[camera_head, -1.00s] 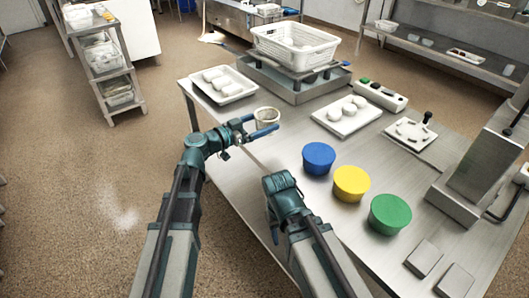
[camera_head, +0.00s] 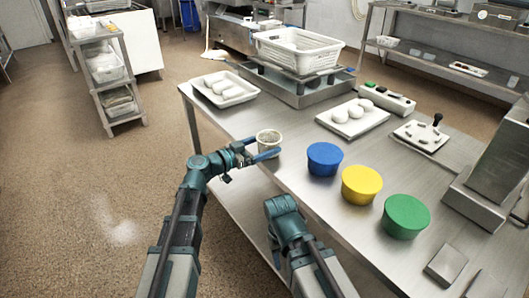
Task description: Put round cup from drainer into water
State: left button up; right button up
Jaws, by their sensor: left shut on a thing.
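My left gripper (camera_head: 266,148) is shut on a small pale round cup (camera_head: 268,136), with its blue fingers at either side of the cup. The cup is upright, open at the top, at the left edge of the steel table (camera_head: 255,115). I cannot tell whether its base touches the table. A white perforated basket (camera_head: 297,58), perhaps the drainer, stands over a steel basin (camera_head: 318,92) at the back. Water is not clearly visible. My right arm is folded low in the middle, with its fingers hidden.
Blue (camera_head: 324,158), yellow (camera_head: 361,184) and green (camera_head: 406,216) round tubs stand in a row right of the cup. White trays (camera_head: 224,99) (camera_head: 376,123) hold pale rounded pieces. A steel machine (camera_head: 490,180) stands at right. The table between cup and basin is clear.

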pick_arm(q)
jog(key=shift+f, duration=0.2)
jog(key=shift+f, duration=0.1)
jog(key=o, duration=1)
